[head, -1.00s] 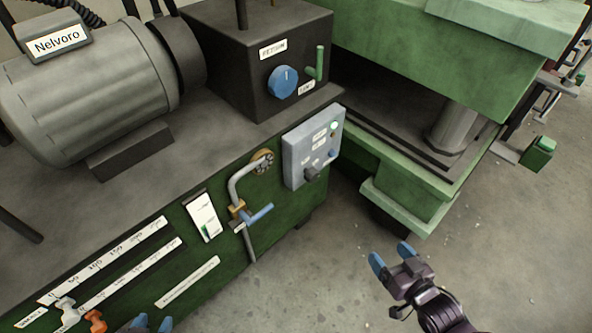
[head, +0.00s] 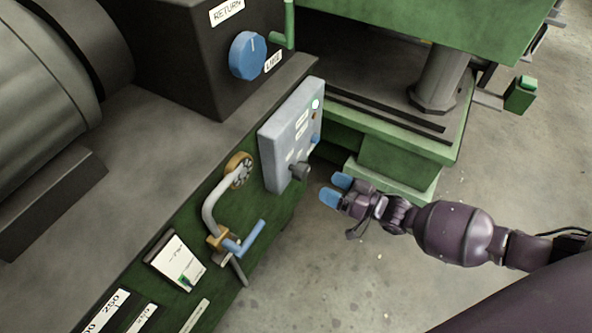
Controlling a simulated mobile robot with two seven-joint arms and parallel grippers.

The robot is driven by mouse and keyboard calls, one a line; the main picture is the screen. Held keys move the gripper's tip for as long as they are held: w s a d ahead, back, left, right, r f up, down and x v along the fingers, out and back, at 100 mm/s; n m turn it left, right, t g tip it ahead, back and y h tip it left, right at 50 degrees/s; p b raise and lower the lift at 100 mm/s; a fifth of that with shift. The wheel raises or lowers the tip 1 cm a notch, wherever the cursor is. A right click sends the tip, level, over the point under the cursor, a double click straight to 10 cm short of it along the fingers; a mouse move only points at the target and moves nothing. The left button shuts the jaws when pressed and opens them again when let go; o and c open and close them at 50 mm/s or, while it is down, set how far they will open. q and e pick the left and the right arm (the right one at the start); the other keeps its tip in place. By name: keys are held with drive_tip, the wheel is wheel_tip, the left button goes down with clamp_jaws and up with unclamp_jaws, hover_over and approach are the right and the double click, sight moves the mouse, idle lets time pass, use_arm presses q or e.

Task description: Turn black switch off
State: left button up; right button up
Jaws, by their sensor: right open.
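The black switch (head: 299,171) is a small dark knob low on the front of a grey control box (head: 283,153). The box is fixed to the green side of the machine, and a lit lamp (head: 316,104) shows near its top. My right gripper (head: 336,190) has blue fingertips and is open and empty. It is a short way right of the black switch, apart from it, with its fingertips pointing left toward the box. My left gripper is not in view.
A blue lever (head: 249,240) on a bent pipe sticks out left of my right gripper. A blue dial (head: 248,56) is on the dark block above. Green press parts (head: 400,165) stand just behind my right gripper. Bare floor (head: 350,285) lies below.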

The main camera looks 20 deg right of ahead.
sight(305, 175)
drive_tip(key=b+x, duration=0.1)
drive_tip(key=x, duration=0.7)
drive_tip(key=shift+a+f, duration=0.1)
drive_tip(key=shift+f, duration=0.05)
drive_tip(key=shift+w+a+b, duration=0.3)
drive_tip(key=shift+w+a, duration=0.1)
drive_tip(key=shift+w, duration=0.2)
drive_tip(key=c, duration=0.9)
